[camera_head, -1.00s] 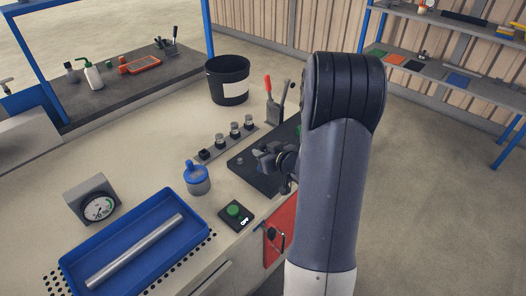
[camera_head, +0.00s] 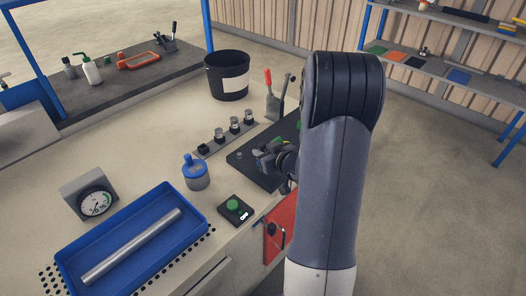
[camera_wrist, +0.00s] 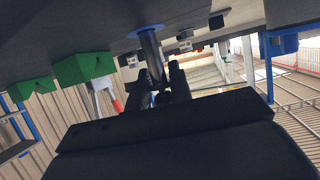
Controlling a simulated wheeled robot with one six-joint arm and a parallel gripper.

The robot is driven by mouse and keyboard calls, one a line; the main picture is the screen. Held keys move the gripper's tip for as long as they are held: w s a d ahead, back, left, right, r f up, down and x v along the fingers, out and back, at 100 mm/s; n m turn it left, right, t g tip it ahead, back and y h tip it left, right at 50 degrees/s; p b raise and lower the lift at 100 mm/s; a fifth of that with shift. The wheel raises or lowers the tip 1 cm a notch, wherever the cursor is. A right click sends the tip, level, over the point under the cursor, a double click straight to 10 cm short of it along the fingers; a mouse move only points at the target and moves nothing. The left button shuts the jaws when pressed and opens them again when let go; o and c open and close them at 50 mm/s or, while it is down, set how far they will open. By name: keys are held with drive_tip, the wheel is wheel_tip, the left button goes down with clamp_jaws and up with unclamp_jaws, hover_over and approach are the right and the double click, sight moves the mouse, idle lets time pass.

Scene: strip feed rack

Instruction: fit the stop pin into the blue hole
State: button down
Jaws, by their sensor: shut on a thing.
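My gripper (camera_head: 268,158) is low over the dark plate (camera_head: 243,172) on the bench. In the wrist view, where the bench top appears overhead, my gripper (camera_wrist: 163,84) is shut on the stop pin (camera_wrist: 151,46), a plain grey metal cylinder. The pin points at the plate, and its far end meets the blue ring of the hole (camera_wrist: 139,31). I cannot tell whether the end is inside the hole or just against it. In the head view my gripper and arm hide the pin and the blue hole.
Green blocks (camera_wrist: 84,67) stand beside the pin in the wrist view. A red-handled clamp (camera_head: 270,90), a row of small fittings (camera_head: 234,125), a blue-topped bottle (camera_head: 195,173) and a green button box (camera_head: 235,208) surround the plate. A blue tray (camera_head: 187,237) holds a metal rod.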

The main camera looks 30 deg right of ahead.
drive_tip(key=c, duration=1.2)
unclamp_jaws()
drive_tip(key=p+v, duration=0.1)
drive_tip(key=v, duration=0.9)
drive_tip(key=shift+s+d+p, duration=0.1)
drive_tip(key=shift+s+p, duration=0.2)
drive_tip(key=shift+s, duration=0.1)
drive_tip(key=x, duration=0.7)
drive_tip(key=r+x, duration=0.1)
drive_tip(key=x, duration=0.2)
drive_tip(key=shift+w+f+b, duration=0.15)
drive_tip(key=shift+w+b, duration=0.25)
drive_tip(key=shift+w, duration=0.1)
drive_tip(key=shift+s+r, duration=0.1)
drive_tip(key=shift+r, duration=0.1)
drive_tip(key=shift+f, duration=0.1)
